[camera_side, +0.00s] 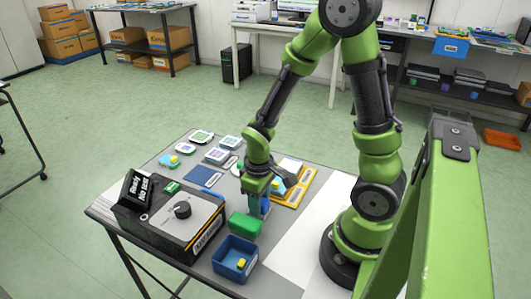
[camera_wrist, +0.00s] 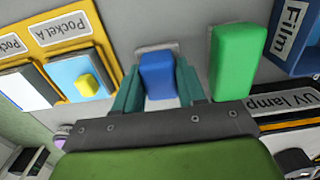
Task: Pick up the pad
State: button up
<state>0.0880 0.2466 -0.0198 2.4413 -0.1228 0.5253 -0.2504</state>
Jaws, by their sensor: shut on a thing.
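A blue block (camera_wrist: 157,77), which I take to be the pad, stands between the two teal fingers of my gripper (camera_wrist: 160,88) in the wrist view. The fingers are shut on its sides. In the side view my gripper (camera_side: 262,207) points down at the table, just behind the green block (camera_side: 245,225), with blue showing between its fingers. I cannot tell whether the blue block touches the table. The green block also shows in the wrist view (camera_wrist: 233,60), to the right of my gripper and apart from it.
A blue bin (camera_side: 222,268) with a yellow cube is at the front; its "Film" label shows in the wrist view. A black-sided UV lamp box (camera_side: 150,228) with a dial stands left. A yellow pocket tray (camera_side: 291,201) lies right of my gripper. Small labelled items lie behind.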

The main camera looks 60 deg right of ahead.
notch_tip(320, 180, up, 10)
jog(key=shift+r, duration=0.1)
dwell(0.4)
jog(key=o, duration=0.3)
jog(key=shift+c, duration=1)
jog(key=shift+s+d+f, duration=0.1)
jog(key=shift+d+f, duration=0.15)
jog(key=shift+d, duration=0.05)
jog(key=w+d+m, duration=0.5)
jog(key=w+d, duration=0.2)
jog(key=d, duration=0.3)
jog(key=w+d+m, duration=0.4)
jog(key=w+d, duration=0.2)
jog(key=d, duration=0.5)
jog(key=shift+a+f, duration=0.2)
jog(key=shift+f, duration=2.5)
